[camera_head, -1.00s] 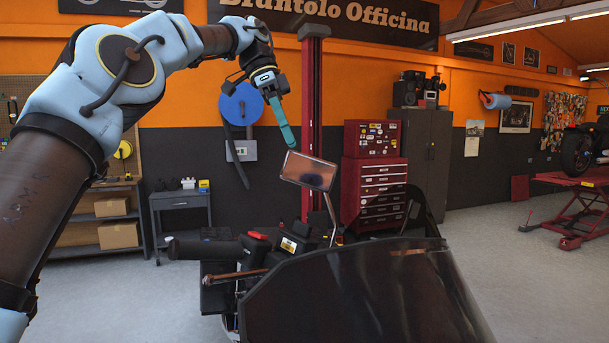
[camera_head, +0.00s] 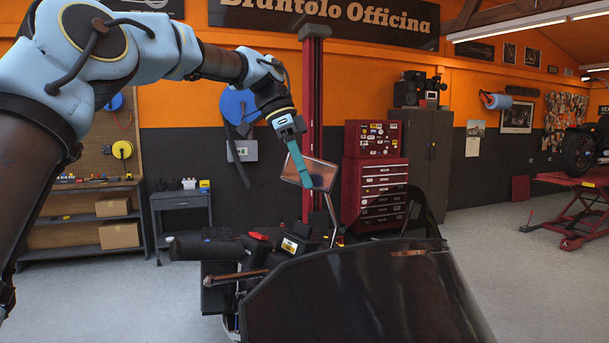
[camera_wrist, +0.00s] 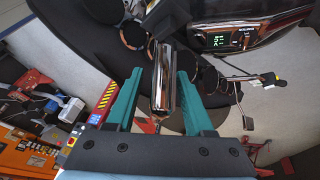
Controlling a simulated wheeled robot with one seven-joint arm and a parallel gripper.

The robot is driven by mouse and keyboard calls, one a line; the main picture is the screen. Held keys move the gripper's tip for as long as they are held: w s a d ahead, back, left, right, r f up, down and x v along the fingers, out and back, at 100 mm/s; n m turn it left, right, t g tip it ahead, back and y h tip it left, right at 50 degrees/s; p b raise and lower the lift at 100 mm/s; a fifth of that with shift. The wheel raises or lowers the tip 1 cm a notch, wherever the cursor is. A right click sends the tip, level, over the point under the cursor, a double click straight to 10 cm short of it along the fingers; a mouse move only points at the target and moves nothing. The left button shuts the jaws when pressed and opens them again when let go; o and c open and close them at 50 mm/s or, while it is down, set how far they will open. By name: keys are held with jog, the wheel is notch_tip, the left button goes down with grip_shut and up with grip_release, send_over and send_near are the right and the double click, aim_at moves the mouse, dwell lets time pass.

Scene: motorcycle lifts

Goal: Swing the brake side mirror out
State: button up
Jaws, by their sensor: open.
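The brake side mirror (camera_head: 322,175) is a flat rectangular head on a thin stalk above the motorcycle's handlebar. In the wrist view the mirror (camera_wrist: 163,88) shows nearly edge-on, as a narrow shiny strip between my two teal fingers. My gripper (camera_head: 305,184) points down, and its fingers overlap the mirror's left part in the head view. The gripper also shows in the wrist view (camera_wrist: 160,76). It is open, with a visible gap between each finger and the mirror. The fingers hide part of the mirror in the head view.
The motorcycle's dark windscreen (camera_head: 360,295) fills the lower middle. A lit dashboard (camera_wrist: 222,40) shows in the wrist view. A red lift post (camera_head: 314,110) and red tool chest (camera_head: 372,190) stand behind. Open floor lies to the right.

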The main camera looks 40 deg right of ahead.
grip_shut()
dwell(1.3)
